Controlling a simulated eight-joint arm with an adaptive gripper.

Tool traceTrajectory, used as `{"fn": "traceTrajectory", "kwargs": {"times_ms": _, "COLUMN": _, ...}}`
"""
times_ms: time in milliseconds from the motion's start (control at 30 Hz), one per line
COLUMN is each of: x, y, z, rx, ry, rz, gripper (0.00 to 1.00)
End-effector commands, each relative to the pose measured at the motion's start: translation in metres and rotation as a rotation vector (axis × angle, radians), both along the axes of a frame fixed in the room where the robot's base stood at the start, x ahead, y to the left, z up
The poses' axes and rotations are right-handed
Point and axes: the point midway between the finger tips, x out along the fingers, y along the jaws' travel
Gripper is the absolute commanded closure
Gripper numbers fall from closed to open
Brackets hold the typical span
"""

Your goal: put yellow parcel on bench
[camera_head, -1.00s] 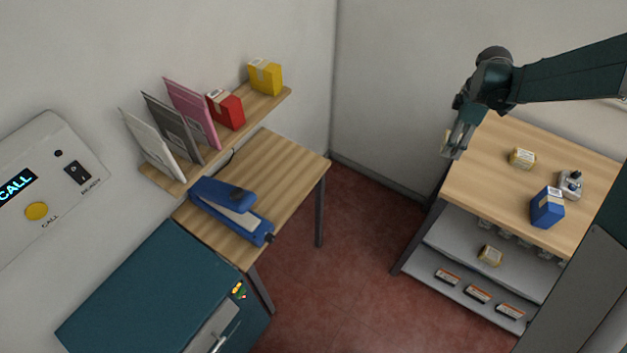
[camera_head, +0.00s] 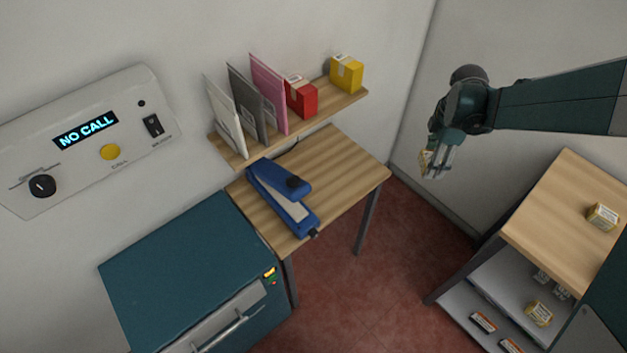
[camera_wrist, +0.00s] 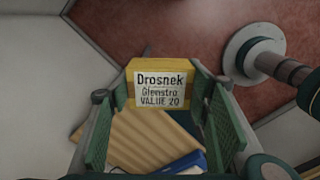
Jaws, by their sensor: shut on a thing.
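My gripper (camera_head: 437,165) is in the air between the two wooden tops. It is shut on a small yellow box (camera_head: 425,160). In the wrist view the box (camera_wrist: 161,66) sits between the green finger pads, its white label reading "Drosnek Glenstro VALUE 20". A larger yellow parcel (camera_head: 346,74) with a pale label stands at the right end of the wall shelf (camera_head: 350,101). A wooden bench (camera_head: 340,170) stands below that shelf, with a blue stapler-like device (camera_head: 282,200) on its left part. The bench's right part is bare.
A red parcel (camera_head: 301,98) and upright envelopes (camera_head: 268,95) share the shelf. A teal cabinet (camera_head: 190,270) stands left of the bench. A wall panel (camera_head: 90,140) reads "NO CALL". At right, another wooden-topped unit (camera_head: 560,210) carries a small yellowish box (camera_head: 602,216).

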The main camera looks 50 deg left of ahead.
Motion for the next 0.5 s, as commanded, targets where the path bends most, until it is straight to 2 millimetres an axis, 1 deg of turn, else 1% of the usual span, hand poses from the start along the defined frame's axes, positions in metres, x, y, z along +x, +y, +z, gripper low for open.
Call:
{"fn": "traceTrajectory", "kwargs": {"times_ms": 33, "x": -0.011, "y": 0.012, "z": -0.002, "rx": 0.000, "ry": 0.000, "rz": 0.030, "gripper": 0.66}}
{"fn": "traceTrajectory", "kwargs": {"times_ms": 100, "x": -0.024, "y": 0.027, "z": -0.004, "rx": 0.000, "ry": 0.000, "rz": 0.074, "gripper": 0.66}}
{"fn": "traceTrajectory", "kwargs": {"times_ms": 267, "x": -0.057, "y": 0.060, "z": -0.009, "rx": 0.000, "ry": 0.000, "rz": 0.170, "gripper": 0.66}}
{"fn": "traceTrajectory", "kwargs": {"times_ms": 500, "x": -0.107, "y": 0.105, "z": -0.015, "rx": 0.000, "ry": 0.000, "rz": 0.314, "gripper": 0.66}}
